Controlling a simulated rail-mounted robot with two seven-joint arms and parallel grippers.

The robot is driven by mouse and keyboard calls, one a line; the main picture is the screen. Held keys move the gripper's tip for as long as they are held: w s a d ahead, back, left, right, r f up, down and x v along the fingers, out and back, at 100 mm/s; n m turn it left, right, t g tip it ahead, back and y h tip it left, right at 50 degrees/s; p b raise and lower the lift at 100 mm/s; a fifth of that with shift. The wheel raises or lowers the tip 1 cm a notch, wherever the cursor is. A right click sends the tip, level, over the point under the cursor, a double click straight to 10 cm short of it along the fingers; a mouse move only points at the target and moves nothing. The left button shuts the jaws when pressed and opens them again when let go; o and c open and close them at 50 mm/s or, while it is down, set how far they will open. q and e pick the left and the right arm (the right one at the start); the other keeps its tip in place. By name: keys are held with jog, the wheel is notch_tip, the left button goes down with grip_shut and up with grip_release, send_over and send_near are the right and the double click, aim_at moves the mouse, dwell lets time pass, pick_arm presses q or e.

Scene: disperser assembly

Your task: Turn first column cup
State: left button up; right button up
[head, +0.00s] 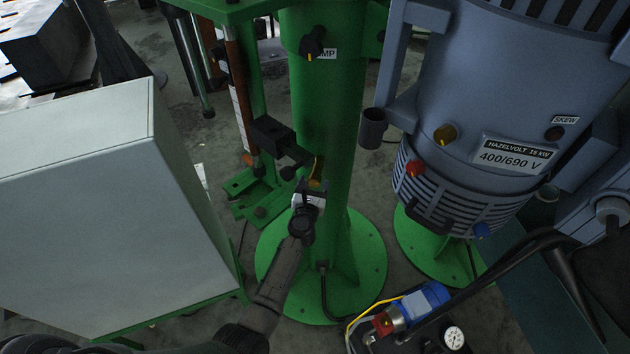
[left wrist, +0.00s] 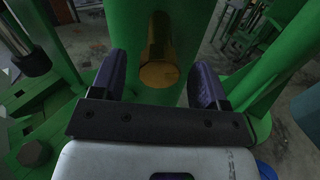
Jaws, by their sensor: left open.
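The green column (head: 330,110) stands upright in the middle of the head view. In the left wrist view, a brass-coloured cup (left wrist: 159,68) sticks out from the green column (left wrist: 187,25), its round end towards the camera. In the head view, a small yellow-orange part of the cup (head: 315,183) shows by the gripper tip; the rest is hidden. My left gripper (head: 311,188) is at the column's lower front. In the left wrist view, the left gripper (left wrist: 160,76) is open, with one dark finger on each side of the cup. Gaps show beside it. My right gripper is not in view.
A grey box (head: 80,200) stands at the left. A blue-grey motor (head: 490,130) stands close to the column's right. A green frame with a black clamp (head: 275,135) is just left of the column. A blue device (head: 425,298) and a gauge (head: 454,338) lie low at right.

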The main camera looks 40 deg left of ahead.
pick_arm(q)
jog(key=shift+b+x, duration=0.4)
jog(key=shift+x, duration=0.95)
jog(key=c, duration=0.9)
